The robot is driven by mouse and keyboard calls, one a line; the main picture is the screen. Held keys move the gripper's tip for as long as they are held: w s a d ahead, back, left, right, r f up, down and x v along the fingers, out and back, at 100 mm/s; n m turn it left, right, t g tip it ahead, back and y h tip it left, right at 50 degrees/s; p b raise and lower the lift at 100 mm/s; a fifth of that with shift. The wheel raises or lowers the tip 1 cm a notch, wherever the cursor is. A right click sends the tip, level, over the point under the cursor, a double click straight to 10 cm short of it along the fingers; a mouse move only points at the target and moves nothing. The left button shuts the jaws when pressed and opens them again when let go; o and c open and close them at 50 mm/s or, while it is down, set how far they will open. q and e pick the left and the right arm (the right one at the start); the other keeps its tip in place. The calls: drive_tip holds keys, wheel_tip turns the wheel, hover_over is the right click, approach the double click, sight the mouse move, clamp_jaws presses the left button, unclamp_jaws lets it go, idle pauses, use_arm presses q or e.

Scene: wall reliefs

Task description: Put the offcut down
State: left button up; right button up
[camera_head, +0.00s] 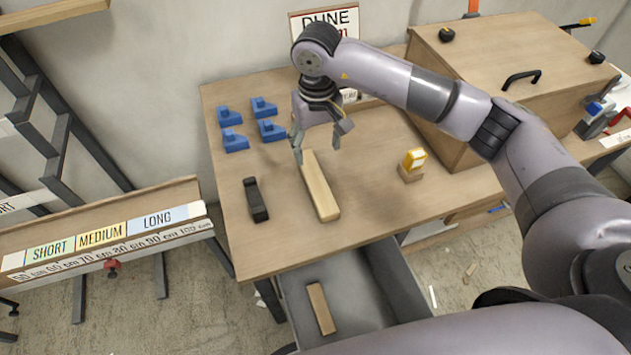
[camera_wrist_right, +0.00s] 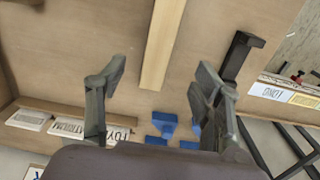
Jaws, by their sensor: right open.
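A pale wooden bar, seemingly the offcut (camera_head: 321,188), lies flat on the workbench (camera_head: 375,215). My right gripper (camera_head: 317,152) is open and empty over the bar's far end. In the right wrist view the bar (camera_wrist_right: 162,42) lines up with the gap between the spread fingers (camera_wrist_right: 160,82) but lies beyond them, touching neither. A shorter wooden piece (camera_head: 320,308) lies in the grey open drawer or bin below the bench's front edge. My left gripper is not in view.
Several blue blocks (camera_head: 234,140) stand at the back left of the bench. A black tool (camera_head: 255,199) lies left of the bar, a yellow-and-white item (camera_head: 414,159) stands right. A wooden box (camera_head: 490,80) fills the back right. A rack labelled SHORT, MEDIUM, LONG (camera_head: 105,235) is at left.

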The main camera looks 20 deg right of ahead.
hover_over(316, 180)
wheel_tip(316, 180, down, 6)
drive_tip(key=shift+s+d+f+p, duration=0.1)
drive_tip(key=shift+f+p, duration=0.15)
drive_tip(key=shift+p, duration=0.2)
drive_tip(key=shift+f, duration=0.9)
wheel_tip(316, 180, down, 4)
drive_tip(key=shift+f+p, duration=0.2)
drive_tip(key=shift+p, duration=0.5)
drive_tip(key=c, duration=1.4)
drive_tip(key=shift+r, duration=0.1)
drive_tip(key=shift+c, duration=0.2)
